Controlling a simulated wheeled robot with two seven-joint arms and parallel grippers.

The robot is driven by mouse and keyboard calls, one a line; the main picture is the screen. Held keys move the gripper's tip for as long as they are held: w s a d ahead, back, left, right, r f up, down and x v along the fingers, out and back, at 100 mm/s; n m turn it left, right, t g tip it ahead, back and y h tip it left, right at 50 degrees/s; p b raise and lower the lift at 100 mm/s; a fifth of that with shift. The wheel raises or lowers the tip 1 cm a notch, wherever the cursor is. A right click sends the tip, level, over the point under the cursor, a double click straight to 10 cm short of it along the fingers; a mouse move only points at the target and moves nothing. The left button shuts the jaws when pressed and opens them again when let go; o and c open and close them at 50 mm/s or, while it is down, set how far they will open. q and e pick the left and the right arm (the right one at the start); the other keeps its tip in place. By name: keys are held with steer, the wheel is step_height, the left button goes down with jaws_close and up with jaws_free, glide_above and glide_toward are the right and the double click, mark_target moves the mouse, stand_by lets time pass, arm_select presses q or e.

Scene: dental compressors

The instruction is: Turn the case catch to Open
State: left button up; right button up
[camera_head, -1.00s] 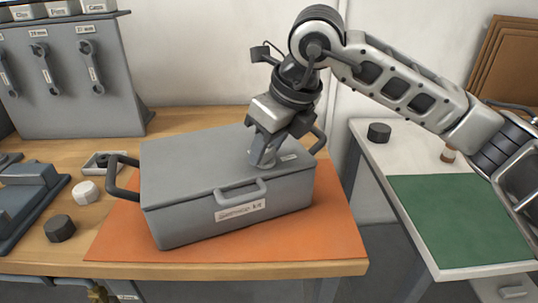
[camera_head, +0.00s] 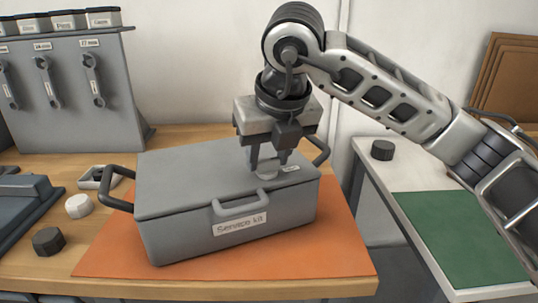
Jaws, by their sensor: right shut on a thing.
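The grey service kit case (camera_head: 190,188) sits on an orange mat (camera_head: 335,245) on the wooden bench. Its lid is down, with a front handle and a "Service kit" label. The case catch (camera_head: 266,174) is a small light grey piece on top of the lid, toward the right, with a small label (camera_head: 290,169) beside it. My right gripper (camera_head: 269,170) points down over the lid and is shut on the catch. The fingers partly cover the catch, and the label is too small to read. My left gripper is not in view.
A tool rack (camera_head: 75,90) with hanging wrenches stands at the back left. A white knob (camera_head: 79,206) and a dark knob (camera_head: 48,241) lie left of the case. At right, a white table holds a green mat (camera_head: 465,236) and a black knob (camera_head: 382,150).

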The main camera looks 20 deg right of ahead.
steer(key=o, duration=1)
arm_select(q)
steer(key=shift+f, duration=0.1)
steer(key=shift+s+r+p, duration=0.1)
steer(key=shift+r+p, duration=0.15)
steer(key=shift+p, duration=0.6)
arm_select(e)
steer(key=v, duration=1.6)
steer(key=shift+w, duration=0.1)
